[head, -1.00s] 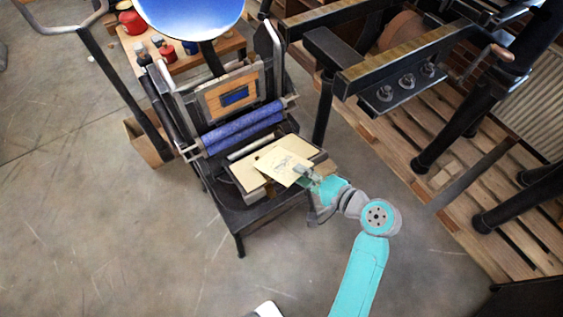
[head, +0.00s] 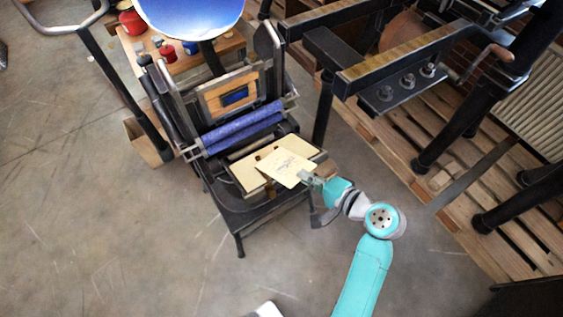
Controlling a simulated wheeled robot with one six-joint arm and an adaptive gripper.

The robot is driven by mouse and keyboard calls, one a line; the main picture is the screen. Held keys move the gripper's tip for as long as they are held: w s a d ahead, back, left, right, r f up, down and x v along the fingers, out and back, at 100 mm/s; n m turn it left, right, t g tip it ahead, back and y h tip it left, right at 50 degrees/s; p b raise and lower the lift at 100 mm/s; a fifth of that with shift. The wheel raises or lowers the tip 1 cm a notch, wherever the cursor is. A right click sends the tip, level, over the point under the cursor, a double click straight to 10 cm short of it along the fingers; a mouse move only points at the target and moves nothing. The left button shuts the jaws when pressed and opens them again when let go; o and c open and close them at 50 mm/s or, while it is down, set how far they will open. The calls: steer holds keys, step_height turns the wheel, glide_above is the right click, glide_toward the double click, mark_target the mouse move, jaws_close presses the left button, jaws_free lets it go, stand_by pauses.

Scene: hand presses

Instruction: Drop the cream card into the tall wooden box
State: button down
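The cream card (head: 284,166), with faint marks on its face, is over the bed of the small hand press (head: 240,203). My gripper (head: 308,178) reaches in from the lower right and is shut on the card's near right edge. The card looks lifted a little off the bed, but the gap is hard to judge. The fingertips are small in this view. A tall wooden box (head: 147,148) stands on the floor left of the press, partly hidden by a dark press bar. Its inside is barely visible.
Blue rollers (head: 242,133) and a wooden frame (head: 231,94) rise behind the bed. A blue disc (head: 190,14) stands above them. A larger press (head: 402,62) on wooden pallets is at the right. The floor (head: 90,235) at front left is clear.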

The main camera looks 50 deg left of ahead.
steer(key=d+r, duration=0.4)
steer(key=shift+w+d+r, duration=0.3)
steer(key=shift+w+r, duration=0.05)
steer(key=shift+r, duration=0.05)
stand_by(0.6)
stand_by(0.5)
